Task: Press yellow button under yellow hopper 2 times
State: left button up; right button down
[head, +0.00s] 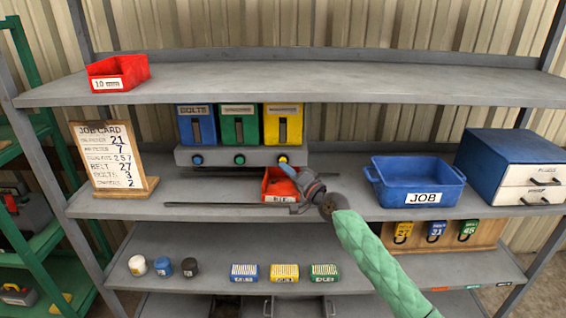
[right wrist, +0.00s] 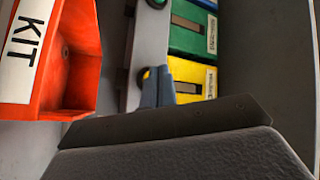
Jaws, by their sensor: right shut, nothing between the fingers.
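The yellow hopper (head: 284,128) stands at the right end of a row, beside the green hopper (head: 239,128) and the blue hopper (head: 197,128). The yellow button (head: 283,158) is on the grey base below it. My right gripper (head: 288,168) is shut and empty, its tips right at the button, partly overlapping it from below. In the right wrist view the closed fingers (right wrist: 160,88) point toward the yellow hopper (right wrist: 202,80), with a round button (right wrist: 147,73) close beside the tips. I cannot tell whether they touch. My left gripper is not in view.
A red KIT bin (head: 279,184) sits just below my right gripper and shows large in the wrist view (right wrist: 72,55). A blue JOB bin (head: 418,182) stands to the right, a job card (head: 110,158) to the left. The upper shelf (head: 330,82) lies above the hoppers.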

jog(key=shift+w+b, duration=0.45)
dwell(0.4)
jog(key=shift+w+b, duration=0.35)
jog(key=shift+b, duration=0.05)
dwell(0.5)
jog(key=shift+s, duration=0.1)
dwell(0.3)
jog(key=shift+s+p, duration=0.5)
jog(key=shift+s, duration=0.25)
